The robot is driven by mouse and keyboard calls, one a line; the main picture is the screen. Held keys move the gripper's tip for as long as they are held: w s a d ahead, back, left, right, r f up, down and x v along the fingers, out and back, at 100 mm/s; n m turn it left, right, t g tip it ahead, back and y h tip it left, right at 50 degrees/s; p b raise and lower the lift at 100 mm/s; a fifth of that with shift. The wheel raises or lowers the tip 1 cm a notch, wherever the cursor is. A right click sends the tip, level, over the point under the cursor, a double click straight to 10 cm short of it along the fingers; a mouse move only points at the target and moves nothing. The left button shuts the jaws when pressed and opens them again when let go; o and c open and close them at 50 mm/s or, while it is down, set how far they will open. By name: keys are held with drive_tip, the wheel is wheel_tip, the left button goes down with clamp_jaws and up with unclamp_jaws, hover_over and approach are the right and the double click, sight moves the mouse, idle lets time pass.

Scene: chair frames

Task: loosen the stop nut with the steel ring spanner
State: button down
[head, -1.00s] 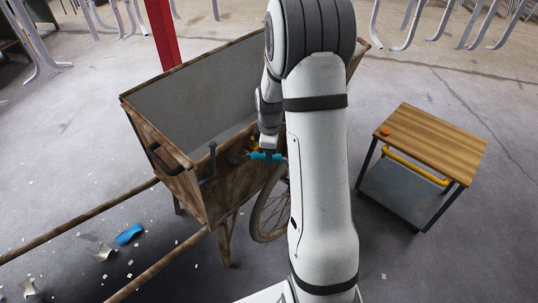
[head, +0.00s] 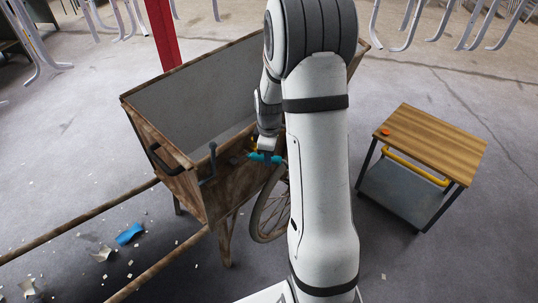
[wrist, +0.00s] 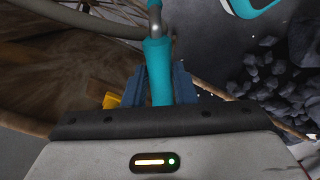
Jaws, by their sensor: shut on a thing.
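My gripper (wrist: 160,88) is shut on the teal handle of a tool with a grey metal end, which I take for the steel ring spanner (wrist: 158,62). In the head view my gripper (head: 266,152) is at the side of a wooden handcart, above its wheel, with the teal handle (head: 257,157) showing across it. The spanner's far end runs out of the top of the wrist view. I cannot make out the stop nut or whether the ring is around it.
The handcart (head: 190,195) has a dark lever (head: 212,160) on its near end and a spoked wheel (head: 258,225). A wood-topped trolley (head: 440,140) stands at the right. A blue scrap (head: 129,234) lies on the floor. Dark rubble (wrist: 275,75) shows in the wrist view.

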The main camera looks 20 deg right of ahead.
drive_tip(key=shift+r, duration=0.4)
drive_tip(key=shift+r+p, duration=1.7)
drive_tip(key=shift+r, duration=0.6)
drive_tip(key=shift+f, duration=0.15)
